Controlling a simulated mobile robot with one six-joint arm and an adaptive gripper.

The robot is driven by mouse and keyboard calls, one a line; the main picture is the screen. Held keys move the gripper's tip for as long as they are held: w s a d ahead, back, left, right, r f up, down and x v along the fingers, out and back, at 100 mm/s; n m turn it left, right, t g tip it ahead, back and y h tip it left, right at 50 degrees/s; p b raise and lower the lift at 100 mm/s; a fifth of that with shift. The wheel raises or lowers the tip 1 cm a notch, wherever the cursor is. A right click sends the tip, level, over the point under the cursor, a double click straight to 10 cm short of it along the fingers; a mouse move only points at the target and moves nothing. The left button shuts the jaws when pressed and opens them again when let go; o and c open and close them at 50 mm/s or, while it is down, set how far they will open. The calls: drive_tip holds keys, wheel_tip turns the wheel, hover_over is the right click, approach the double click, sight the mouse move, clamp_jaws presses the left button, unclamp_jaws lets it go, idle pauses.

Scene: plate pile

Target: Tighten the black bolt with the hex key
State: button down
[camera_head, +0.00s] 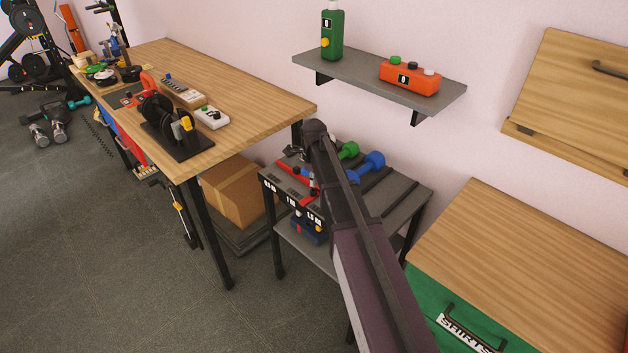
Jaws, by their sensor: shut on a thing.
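My arm (368,255) reaches up from the bottom right across the small dumbbell rack and ends in a dark rounded joint. I cannot make out my gripper; it is not visible past that joint. I cannot make out the black bolt or the hex key. The wooden workbench (235,95) at the left carries a black stand (180,143) with black rings and a yellow part, a small white box with buttons (212,117), and several small tools at its far end.
A rack (408,190) with green (348,150) and blue (371,163) dumbbells stands behind my arm. A wooden-topped green cabinet (530,255) is at right.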

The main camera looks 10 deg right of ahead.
drive_tip(key=m, duration=0.4)
drive_tip(key=shift+a+m, duration=0.15)
drive_tip(key=shift+m, duration=2.45)
drive_tip(key=c, duration=0.7)
unclamp_jaws()
drive_tip(key=shift+r, duration=0.15)
